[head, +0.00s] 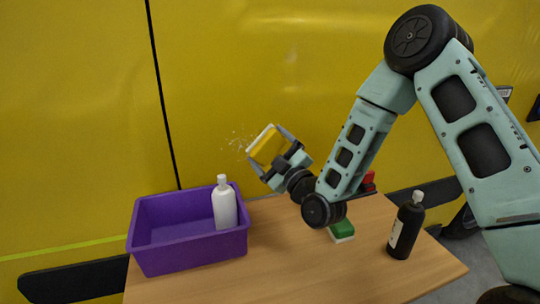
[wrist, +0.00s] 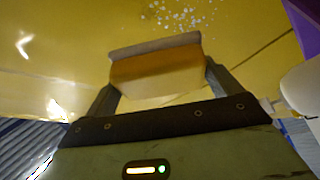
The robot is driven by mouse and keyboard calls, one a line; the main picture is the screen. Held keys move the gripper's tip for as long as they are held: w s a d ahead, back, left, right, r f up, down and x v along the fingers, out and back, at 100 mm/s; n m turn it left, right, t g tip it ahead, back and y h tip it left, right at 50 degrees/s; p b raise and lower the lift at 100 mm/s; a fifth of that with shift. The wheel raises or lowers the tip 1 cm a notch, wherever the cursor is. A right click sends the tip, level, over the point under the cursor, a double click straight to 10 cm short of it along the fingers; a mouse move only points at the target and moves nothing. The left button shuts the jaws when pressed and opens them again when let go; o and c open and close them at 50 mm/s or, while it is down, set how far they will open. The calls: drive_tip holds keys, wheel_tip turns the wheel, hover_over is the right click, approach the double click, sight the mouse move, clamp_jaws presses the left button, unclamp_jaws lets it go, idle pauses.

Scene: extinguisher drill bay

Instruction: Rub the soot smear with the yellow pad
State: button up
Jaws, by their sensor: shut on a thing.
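My gripper (head: 268,152) is shut on the yellow pad (head: 263,146), which has a pale working face. The pad is held up in front of the yellow vehicle panel (head: 80,90), tilted, with its pale face toward the panel. In the wrist view the pad (wrist: 157,77) sits between both fingers. A patch of whitish specks (head: 239,141) lies on the panel just left of the pad; in the wrist view the specks (wrist: 181,13) are beyond the pad's far edge. I see no dark soot there. Whether the pad touches the panel I cannot tell.
A wooden table (head: 300,278) stands below. On it are a purple bin (head: 165,257) holding a white bottle (head: 224,207), a green-and-white pad (head: 342,230), a black bottle (head: 405,232) and a red item (head: 368,181) partly hidden by my arm. The table's front middle is clear.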

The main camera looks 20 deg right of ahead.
drive_tip(key=w+p, duration=0.1)
drive_tip(key=w, duration=0.4)
drive_tip(key=shift+w, duration=0.3)
drive_tip(key=shift+w+b, duration=0.4)
drive_tip(key=shift+w, duration=0.85)
idle(0.5)
drive_tip(key=shift+d, duration=0.15)
drive_tip(key=d+b, duration=0.2)
drive_tip(key=d, duration=0.1)
drive_tip(key=shift+s+d+f, duration=0.1)
drive_tip(key=shift+d, duration=0.25)
